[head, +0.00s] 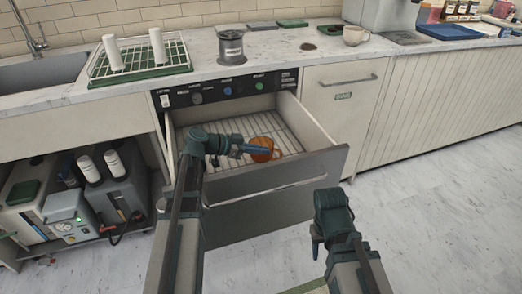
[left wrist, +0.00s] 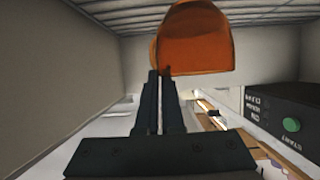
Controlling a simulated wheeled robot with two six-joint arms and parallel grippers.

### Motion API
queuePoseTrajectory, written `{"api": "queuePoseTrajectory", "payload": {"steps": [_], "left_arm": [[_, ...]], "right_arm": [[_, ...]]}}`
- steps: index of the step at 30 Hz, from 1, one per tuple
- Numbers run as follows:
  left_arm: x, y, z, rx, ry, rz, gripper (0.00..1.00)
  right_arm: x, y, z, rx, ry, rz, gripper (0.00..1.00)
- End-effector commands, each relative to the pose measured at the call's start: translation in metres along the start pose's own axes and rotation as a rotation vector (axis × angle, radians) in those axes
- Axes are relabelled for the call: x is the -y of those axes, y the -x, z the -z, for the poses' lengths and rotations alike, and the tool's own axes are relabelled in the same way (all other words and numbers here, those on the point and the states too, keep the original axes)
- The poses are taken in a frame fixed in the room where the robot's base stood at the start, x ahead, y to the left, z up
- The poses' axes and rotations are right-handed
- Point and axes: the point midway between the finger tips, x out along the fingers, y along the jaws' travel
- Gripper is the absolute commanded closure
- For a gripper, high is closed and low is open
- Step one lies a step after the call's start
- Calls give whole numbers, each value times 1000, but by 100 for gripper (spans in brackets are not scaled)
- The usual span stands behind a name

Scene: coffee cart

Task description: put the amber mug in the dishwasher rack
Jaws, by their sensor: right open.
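The amber mug (head: 262,153) is within the open dishwasher drawer, at the wire rack (head: 287,138). In the head view I cannot tell whether it rests on the wires. My left gripper (head: 241,149) reaches into the drawer from the left, its fingers close together at the mug. In the left wrist view the fingertips (left wrist: 161,76) meet the side of the amber mug (left wrist: 200,40) where its handle seems to be, and look shut on it. The exact grip is partly hidden. My right gripper (head: 318,245) is open and empty, in front of the drawer.
The drawer front (head: 283,187) stands pulled out under the counter. On the counter are a green drying rack (head: 140,72) with white cups, a metal canister (head: 231,47) and a pale mug (head: 355,35). The rack's right part looks free.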

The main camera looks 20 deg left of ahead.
Motion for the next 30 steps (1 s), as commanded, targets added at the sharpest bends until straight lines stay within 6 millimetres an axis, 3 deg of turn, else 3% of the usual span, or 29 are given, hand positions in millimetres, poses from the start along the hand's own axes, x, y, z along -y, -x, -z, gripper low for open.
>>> {"api": "queuePoseTrajectory", "payload": {"steps": [5, 11, 20, 25, 30], "left_arm": [[0, -1, -3, -1, 0, 0, 100], [0, -2, -4, 0, 0, 0, 65], [0, -1, -3, 0, 0, 0, 65], [0, 5, 12, 0, 0, 0, 65], [0, 37, 11, 0, 2, 3, 65]], "right_arm": [[0, -3, 0, 0, 0, -1, 50], [0, -4, 0, 0, 0, -1, 50], [0, -3, 0, 0, 0, -1, 50], [-1, 13, -1, 0, 0, 1, 50], [-2, 25, -2, 0, -1, 4, 50]]}}
